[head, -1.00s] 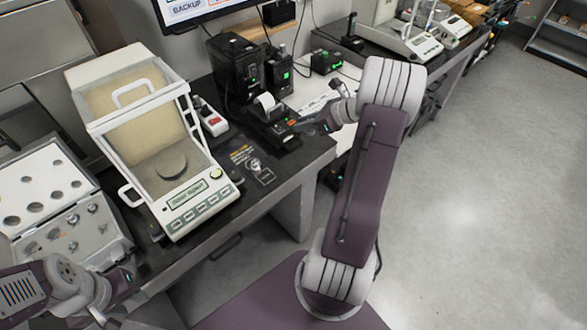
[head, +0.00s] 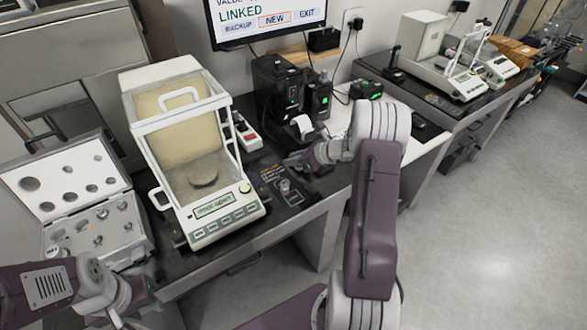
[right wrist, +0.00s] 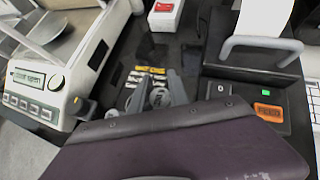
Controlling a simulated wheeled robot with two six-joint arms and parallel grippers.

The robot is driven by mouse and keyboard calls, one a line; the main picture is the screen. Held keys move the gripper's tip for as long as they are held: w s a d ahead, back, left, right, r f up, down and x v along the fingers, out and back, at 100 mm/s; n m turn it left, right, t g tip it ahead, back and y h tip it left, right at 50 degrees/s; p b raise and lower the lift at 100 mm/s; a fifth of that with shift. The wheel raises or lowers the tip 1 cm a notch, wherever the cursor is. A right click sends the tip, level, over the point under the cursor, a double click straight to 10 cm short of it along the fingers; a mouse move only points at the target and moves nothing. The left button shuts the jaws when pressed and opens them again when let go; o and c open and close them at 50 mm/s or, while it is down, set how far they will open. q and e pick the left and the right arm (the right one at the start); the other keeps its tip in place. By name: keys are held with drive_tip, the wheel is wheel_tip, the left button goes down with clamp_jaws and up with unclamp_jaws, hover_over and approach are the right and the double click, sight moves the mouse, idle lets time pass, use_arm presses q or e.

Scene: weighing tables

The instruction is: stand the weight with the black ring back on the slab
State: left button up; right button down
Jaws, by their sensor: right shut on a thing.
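The dark slab (head: 268,176) with pale and yellow print lies on the bench, right of the balance; its print also shows in the right wrist view (right wrist: 147,72). A small shiny metal weight (head: 284,185) stands at its front part; I cannot make out a ring on it. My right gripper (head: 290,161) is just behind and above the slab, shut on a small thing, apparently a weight. In the right wrist view the fingers (right wrist: 158,94) are partly hidden by my purple arm link, and no black ring can be told. My left gripper (head: 135,312) is low at left, its jaws unclear.
The balance (head: 221,209) with its glass shield stands left of the slab. An open weight case (head: 130,226) is further left. A printer (head: 302,127) and black devices stand close behind my right gripper. The bench's front edge is near the slab.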

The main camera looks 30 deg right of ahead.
sight(293, 174)
wheel_tip(293, 174, down, 4)
drive_tip(key=shift+r+b, duration=0.15)
drive_tip(key=shift+b, duration=0.2)
drive_tip(key=shift+f, duration=0.35)
drive_tip(key=c, duration=1.5)
unclamp_jaws()
drive_tip(key=shift+r, duration=0.1)
